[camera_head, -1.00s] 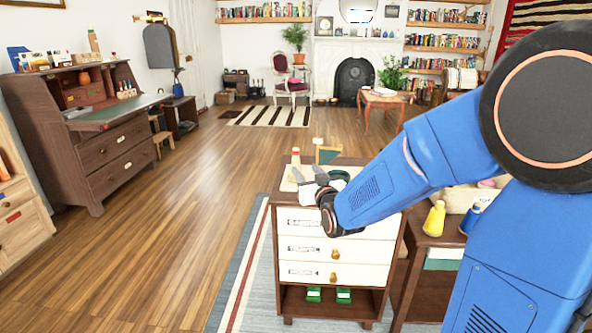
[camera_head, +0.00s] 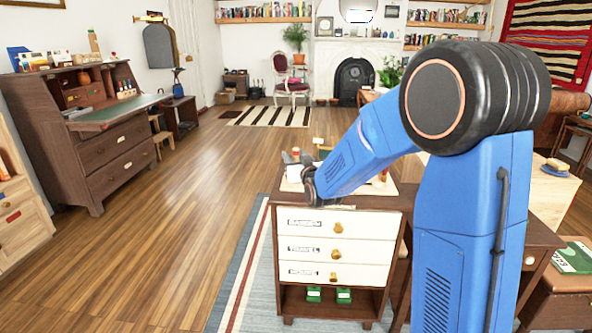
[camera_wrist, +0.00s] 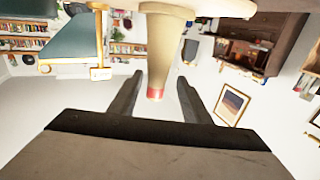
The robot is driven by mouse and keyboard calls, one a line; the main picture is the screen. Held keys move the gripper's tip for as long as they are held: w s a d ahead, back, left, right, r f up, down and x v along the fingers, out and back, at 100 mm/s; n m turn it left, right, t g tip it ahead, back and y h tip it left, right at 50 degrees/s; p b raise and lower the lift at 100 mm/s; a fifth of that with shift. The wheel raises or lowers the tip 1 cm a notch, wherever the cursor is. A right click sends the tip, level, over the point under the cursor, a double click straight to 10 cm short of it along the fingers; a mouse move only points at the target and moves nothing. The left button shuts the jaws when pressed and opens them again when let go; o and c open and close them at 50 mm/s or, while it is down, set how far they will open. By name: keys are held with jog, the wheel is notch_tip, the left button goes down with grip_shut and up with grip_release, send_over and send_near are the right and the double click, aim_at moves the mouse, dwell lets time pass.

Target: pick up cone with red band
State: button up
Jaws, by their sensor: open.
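The cone with a red band (camera_wrist: 168,45) is cream and stands on the cabinet. The wrist view is inverted, so its narrow end with the red band points down there. In that view my gripper (camera_wrist: 158,84) is open, with one dark finger on each side of the narrow end. I see gaps beside the cone and no clear contact. In the head view my gripper (camera_head: 296,158) is over the cabinet top, and only a small bit of the cone (camera_head: 296,150) shows between the fingers.
The white-drawer cabinet (camera_head: 288,262) stands on a striped rug. A green and gold object (camera_wrist: 75,45) is beside the cone in the wrist view. A wooden table (camera_head: 545,205) is to the right. The open floor (camera_head: 190,230) lies to the left.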

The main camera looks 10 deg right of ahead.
jog(key=shift+w+d, duration=0.1)
jog(key=shift+w, duration=2.3)
jog(key=shift+r, duration=0.1)
jog(key=shift+c, duration=0.4)
grip_shut()
jog(key=shift+r, duration=0.1)
